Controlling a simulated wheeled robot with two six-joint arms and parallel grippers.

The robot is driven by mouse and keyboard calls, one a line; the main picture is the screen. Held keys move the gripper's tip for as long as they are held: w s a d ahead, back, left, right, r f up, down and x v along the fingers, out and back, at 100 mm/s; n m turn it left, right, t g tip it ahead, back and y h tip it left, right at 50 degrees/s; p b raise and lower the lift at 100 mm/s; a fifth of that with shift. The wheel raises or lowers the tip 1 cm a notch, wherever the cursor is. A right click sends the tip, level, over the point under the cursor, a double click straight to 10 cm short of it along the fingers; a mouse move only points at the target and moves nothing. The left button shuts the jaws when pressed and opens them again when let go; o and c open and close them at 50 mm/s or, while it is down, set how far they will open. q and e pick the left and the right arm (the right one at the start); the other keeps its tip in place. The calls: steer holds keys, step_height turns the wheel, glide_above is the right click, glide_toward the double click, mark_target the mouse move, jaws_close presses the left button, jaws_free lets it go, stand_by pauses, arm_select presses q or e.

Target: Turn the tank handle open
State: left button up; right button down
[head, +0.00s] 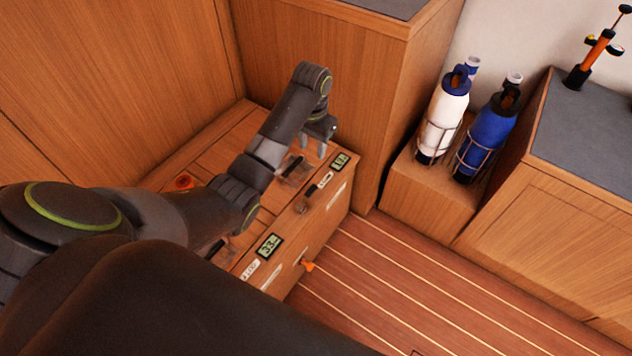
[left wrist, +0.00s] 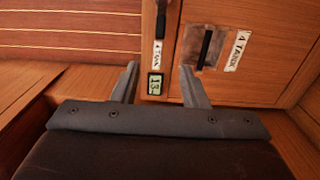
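My left gripper (head: 313,149) is above the far end of a low wooden locker. In the left wrist view its two fingers (left wrist: 158,70) are apart with nothing between them. A black handle (left wrist: 206,46) lies on a clear or metallic plate, beside a white label (left wrist: 237,51) that seems to read "4 TANK". The handle also shows in the head view (head: 292,164), just below the gripper and apart from it. Another dark handle (left wrist: 161,22) is near a second tank label (left wrist: 158,53) and a small display (left wrist: 155,83). My right gripper is not in view.
The locker's near end has another display (head: 269,245), and an orange knob (head: 308,266) is on its front. A tall wooden cabinet (head: 375,100) rises close behind the gripper. White (head: 445,115) and blue (head: 486,138) bottles stand in racks at right. The striped floor (head: 400,280) is clear.

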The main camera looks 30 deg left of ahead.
mark_target(313, 187)
arm_select(q)
step_height(313, 187, down, 15)
steer(key=b, duration=0.5)
steer(key=shift+f, duration=0.75)
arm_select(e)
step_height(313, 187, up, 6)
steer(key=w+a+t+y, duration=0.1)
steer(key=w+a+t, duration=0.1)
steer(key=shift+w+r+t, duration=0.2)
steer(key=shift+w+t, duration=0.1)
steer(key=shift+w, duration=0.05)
arm_select(q)
jaws_close()
